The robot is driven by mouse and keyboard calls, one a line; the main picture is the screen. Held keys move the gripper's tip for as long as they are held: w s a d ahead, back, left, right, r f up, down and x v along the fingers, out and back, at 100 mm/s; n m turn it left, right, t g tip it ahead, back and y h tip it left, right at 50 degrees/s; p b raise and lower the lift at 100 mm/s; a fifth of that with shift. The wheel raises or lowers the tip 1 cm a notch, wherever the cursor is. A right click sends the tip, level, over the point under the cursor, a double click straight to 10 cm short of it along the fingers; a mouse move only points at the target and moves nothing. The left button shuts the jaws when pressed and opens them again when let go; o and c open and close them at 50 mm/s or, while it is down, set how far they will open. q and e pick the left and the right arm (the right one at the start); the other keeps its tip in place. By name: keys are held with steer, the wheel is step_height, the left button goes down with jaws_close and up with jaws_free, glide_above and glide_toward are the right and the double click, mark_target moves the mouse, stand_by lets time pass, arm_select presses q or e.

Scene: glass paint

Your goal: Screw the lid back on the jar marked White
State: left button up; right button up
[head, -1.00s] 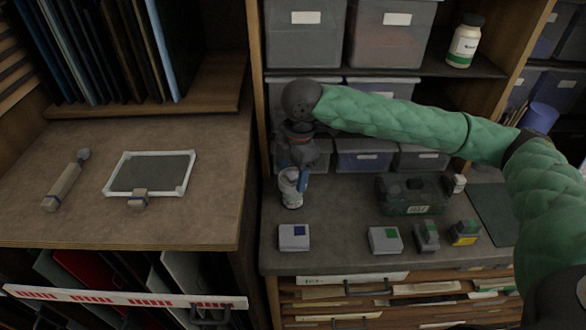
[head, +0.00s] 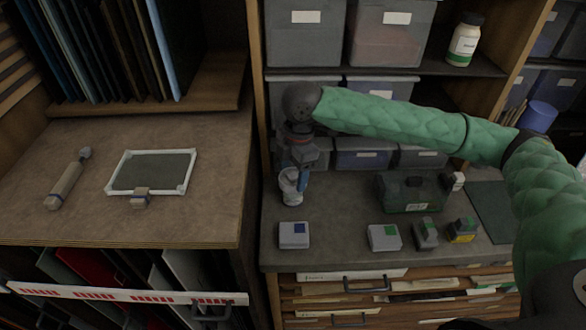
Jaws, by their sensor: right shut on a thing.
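A small pale jar (head: 290,198) stands upright on the grey counter at the left end. My right gripper (head: 293,182) points down over it and is shut at the jar's top. A whitish part, which looks like the lid (head: 287,182), shows between the fingers; I cannot tell whether it is seated on the jar. The jar's label is too small to read. Another jar, white with a green band and dark lid (head: 465,40), stands on the upper shelf at right. My left gripper is not in view.
Small grey boxes with blue (head: 294,235) and green (head: 384,238) tops stand along the counter's front. A dark green case (head: 412,191) stands right of the jar. A framed panel (head: 152,172) and a handled tool (head: 68,180) lie on the left bench.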

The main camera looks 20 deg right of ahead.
steer(key=shift+f, duration=0.15)
stand_by(1.2)
steer(key=shift+p, duration=0.3)
steer(key=shift+m+p, duration=1.5)
steer(key=shift+p, duration=0.15)
steer(key=shift+f+m+t+p, duration=0.1)
steer(key=shift+m+t+p, duration=0.2)
steer(key=shift+m+p, duration=0.8)
